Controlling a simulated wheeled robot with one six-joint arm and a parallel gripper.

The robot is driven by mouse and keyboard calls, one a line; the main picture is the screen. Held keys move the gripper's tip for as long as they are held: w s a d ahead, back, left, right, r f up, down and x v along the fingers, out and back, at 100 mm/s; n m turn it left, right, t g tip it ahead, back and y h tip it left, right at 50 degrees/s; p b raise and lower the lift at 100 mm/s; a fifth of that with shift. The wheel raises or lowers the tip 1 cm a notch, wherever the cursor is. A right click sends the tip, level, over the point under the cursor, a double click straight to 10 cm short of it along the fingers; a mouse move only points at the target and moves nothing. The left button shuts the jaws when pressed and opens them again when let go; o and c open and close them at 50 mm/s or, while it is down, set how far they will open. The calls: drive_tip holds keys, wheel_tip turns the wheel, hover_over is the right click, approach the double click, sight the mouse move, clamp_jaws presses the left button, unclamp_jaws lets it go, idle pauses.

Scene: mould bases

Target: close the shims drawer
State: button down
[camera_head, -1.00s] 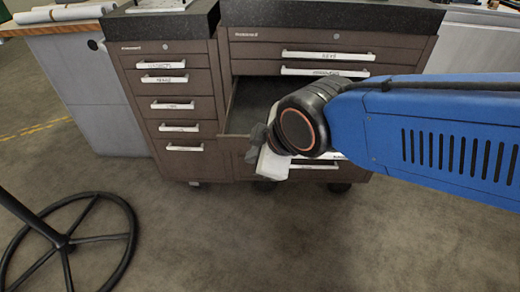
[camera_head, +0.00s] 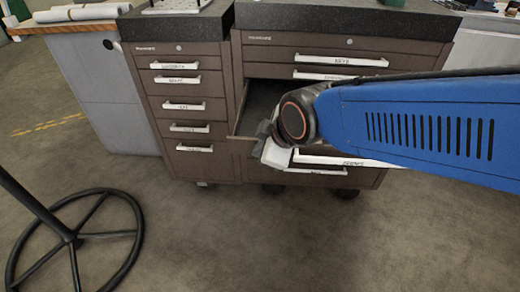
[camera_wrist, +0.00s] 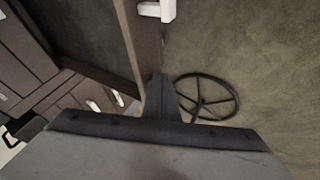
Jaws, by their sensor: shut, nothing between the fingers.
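The shims drawer (camera_head: 242,122) stands pulled out of the brown cabinet's right section in the head view, its dark inside showing. Its white labelled handle (camera_head: 345,160) is partly covered by my arm. My gripper (camera_head: 264,130) is at the left end of the drawer front, shut and empty. In the wrist view the shut fingers (camera_wrist: 160,88) are close to the drawer's front panel (camera_wrist: 140,45), with part of a white handle (camera_wrist: 158,10) above them. I cannot tell whether they touch the panel. My arm hides much of the drawer front.
The left cabinet section (camera_head: 185,85) has several shut drawers. Shut drawers also lie above the open one, including the keys drawer (camera_head: 340,60). A black ring-footed stand (camera_head: 75,240) is at the lower left. The floor in front is clear.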

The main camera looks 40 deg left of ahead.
sight(268, 94)
drive_tip(key=shift+w+a, duration=0.1)
drive_tip(key=w+a, duration=0.6)
drive_tip(key=w, duration=0.3)
drive_tip(key=w+a, duration=0.6)
drive_tip(key=w, duration=0.3)
drive_tip(key=w+a, duration=0.6)
drive_tip(key=w, duration=0.3)
drive_tip(key=shift+w+a, duration=0.1)
drive_tip(key=shift+a, duration=0.05)
drive_tip(key=shift+w+a+r, duration=0.1)
drive_tip(key=shift+w+r, duration=0.05)
drive_tip(key=shift+w, duration=0.1)
drive_tip(key=shift+w+r, duration=0.1)
